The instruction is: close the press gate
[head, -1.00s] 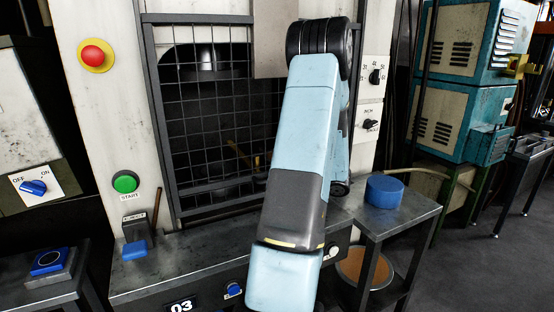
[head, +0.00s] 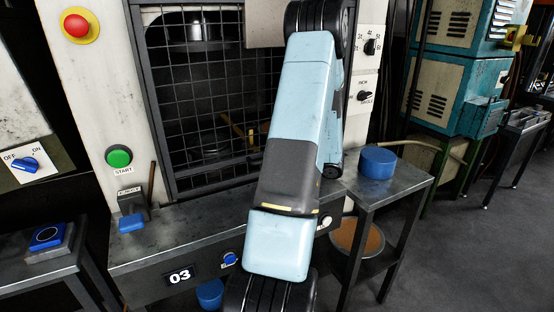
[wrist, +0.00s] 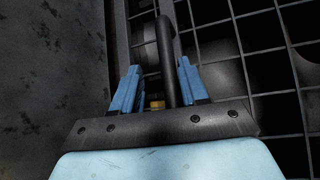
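The press gate (head: 200,90) is a dark wire-mesh panel in a dark frame in front of the press opening in the head view. Its right part is hidden behind my arm, and I cannot tell how far it stands from shut. In the wrist view the mesh (wrist: 235,45) fills the right side. A dark bent bar handle (wrist: 166,55) stands upright in front of it. My gripper (wrist: 160,80) has its two blue fingers on either side of this handle, with a gap showing on the left. My gripper is hidden in the head view.
A green START button (head: 119,157) and a red button (head: 76,26) are on the white press column. A metal bench (head: 190,232) runs below the gate. A blue cylinder (head: 377,162) stands on a side table at the right. Grey floor is clear at the lower right.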

